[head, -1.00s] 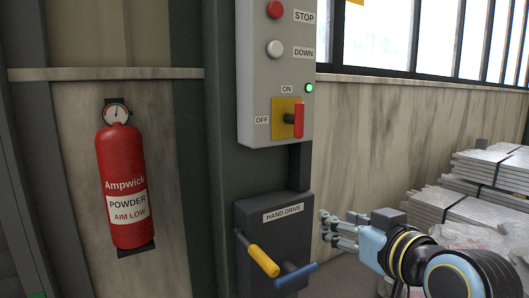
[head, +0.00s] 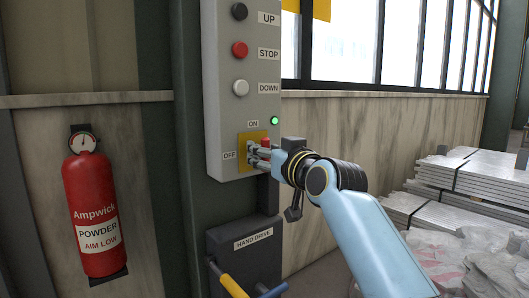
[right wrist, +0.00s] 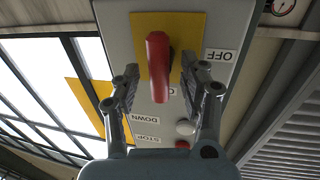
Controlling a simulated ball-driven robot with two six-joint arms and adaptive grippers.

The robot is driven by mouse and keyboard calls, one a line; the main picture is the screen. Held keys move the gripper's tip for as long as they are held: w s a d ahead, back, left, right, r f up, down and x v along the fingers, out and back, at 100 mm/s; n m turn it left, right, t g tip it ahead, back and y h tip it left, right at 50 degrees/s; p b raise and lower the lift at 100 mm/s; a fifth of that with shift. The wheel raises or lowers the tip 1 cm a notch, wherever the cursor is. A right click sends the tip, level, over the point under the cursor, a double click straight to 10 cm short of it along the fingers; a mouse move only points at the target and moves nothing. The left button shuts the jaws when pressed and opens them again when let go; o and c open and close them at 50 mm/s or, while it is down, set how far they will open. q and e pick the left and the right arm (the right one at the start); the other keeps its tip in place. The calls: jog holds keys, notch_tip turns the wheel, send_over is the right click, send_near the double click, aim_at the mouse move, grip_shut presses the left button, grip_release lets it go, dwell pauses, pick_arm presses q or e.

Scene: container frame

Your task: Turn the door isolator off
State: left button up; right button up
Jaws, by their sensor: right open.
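The door isolator is a red handle (right wrist: 158,65) on a yellow plate (right wrist: 185,28), low on the grey control box (head: 217,100). In the right wrist view the handle points toward the partly hidden ON label, and OFF is off to its side. In the head view the yellow plate (head: 244,137) is partly covered by my right gripper (head: 255,152). My right gripper, also in the right wrist view (right wrist: 167,82), is open, with one finger on each side of the handle and visible gaps. The green lamp (head: 274,121) beside ON is lit. My left gripper is not in view.
UP (head: 239,12), STOP (head: 239,50) and DOWN (head: 240,87) buttons sit above the isolator. A hand drive box (head: 243,242) with yellow and blue handles is below. A fire extinguisher (head: 93,212) hangs left. Stacked metal sheets (head: 470,177) lie right.

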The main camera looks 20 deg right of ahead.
jog(key=shift+w+a, duration=0.1)
jog(key=shift+w, duration=0.35)
